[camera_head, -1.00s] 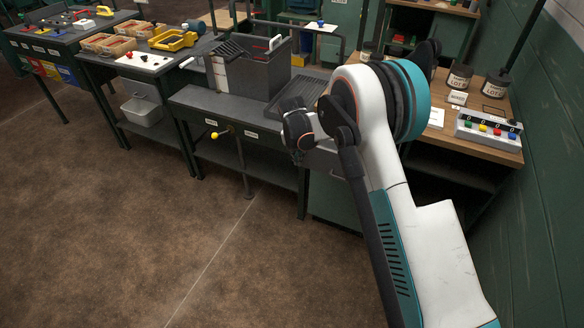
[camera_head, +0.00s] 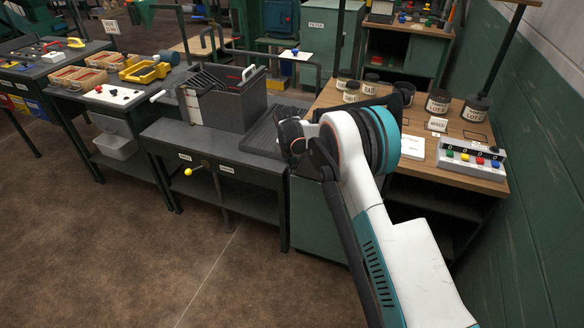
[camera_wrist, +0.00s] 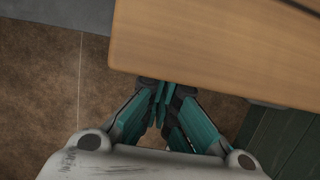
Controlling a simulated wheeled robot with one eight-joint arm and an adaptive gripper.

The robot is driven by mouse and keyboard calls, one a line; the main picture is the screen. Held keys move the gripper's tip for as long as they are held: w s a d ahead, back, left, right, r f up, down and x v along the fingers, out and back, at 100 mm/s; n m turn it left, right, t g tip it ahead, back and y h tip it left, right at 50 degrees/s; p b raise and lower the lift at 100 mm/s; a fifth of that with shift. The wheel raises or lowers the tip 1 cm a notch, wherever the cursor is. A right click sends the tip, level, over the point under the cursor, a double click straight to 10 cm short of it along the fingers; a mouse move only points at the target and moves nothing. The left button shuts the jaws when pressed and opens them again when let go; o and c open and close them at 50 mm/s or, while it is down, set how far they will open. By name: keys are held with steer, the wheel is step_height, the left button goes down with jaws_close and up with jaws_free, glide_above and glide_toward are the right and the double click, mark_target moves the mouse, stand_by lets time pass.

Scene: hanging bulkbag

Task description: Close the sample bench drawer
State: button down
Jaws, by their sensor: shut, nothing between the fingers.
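The sample bench (camera_head: 455,150) is a wooden-topped bench at the right in the head view, with a green cabinet front (camera_head: 316,222) below its left end. Its wooden top (camera_wrist: 220,45) fills the upper right of the wrist view. My arm covers the bench's front, so I cannot make out the drawer or how far it is open. My gripper (camera_wrist: 160,88) is shut and empty in the wrist view, with its teal fingers at the front edge of the wooden top. Whether it touches the bench is unclear. In the head view my arm hides the gripper.
Labelled jars (camera_head: 437,102) and a button box (camera_head: 472,158) stand on the wooden top. A grey bench (camera_head: 215,150) with a yellow-knobbed lever (camera_head: 188,171) stands to the left. A green wall (camera_head: 535,150) closes the right side. The brown floor (camera_head: 110,260) in front is clear.

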steer(key=shift+w+d+r, duration=0.1)
steer(key=shift+w, duration=0.1)
steer(key=v, duration=1.2)
steer(key=s+d+r+m+t, duration=0.1)
steer(key=s+d+r+m, duration=0.45)
steer(key=r, duration=0.35)
steer(key=s+d+r+m, duration=0.5)
steer(key=s+r, duration=0.2)
steer(key=r, duration=0.2)
steer(key=s+d+r+m+t, duration=0.1)
steer(key=s+d+r+m, duration=0.2)
steer(key=s, duration=0.4)
steer(key=s+d+r+m+y, duration=0.1)
steer(key=s+d+m, duration=0.2)
steer(key=s+m, duration=0.3)
steer(key=s+d+r+m+t, duration=0.1)
steer(key=s+d+r+m, duration=0.15)
steer(key=s, duration=0.55)
steer(key=s+d+f+m, duration=0.1)
steer(key=s+f+m, duration=0.2)
steer(key=s+m, duration=0.2)
steer(key=s+d+f+m+t, duration=0.1)
steer(key=s+d+f+m, duration=0.1)
steer(key=s+m, duration=0.3)
steer(key=shift+s+d+f, duration=0.15)
steer(key=shift+s+f, duration=0.5)
steer(key=shift+s, duration=0.95)
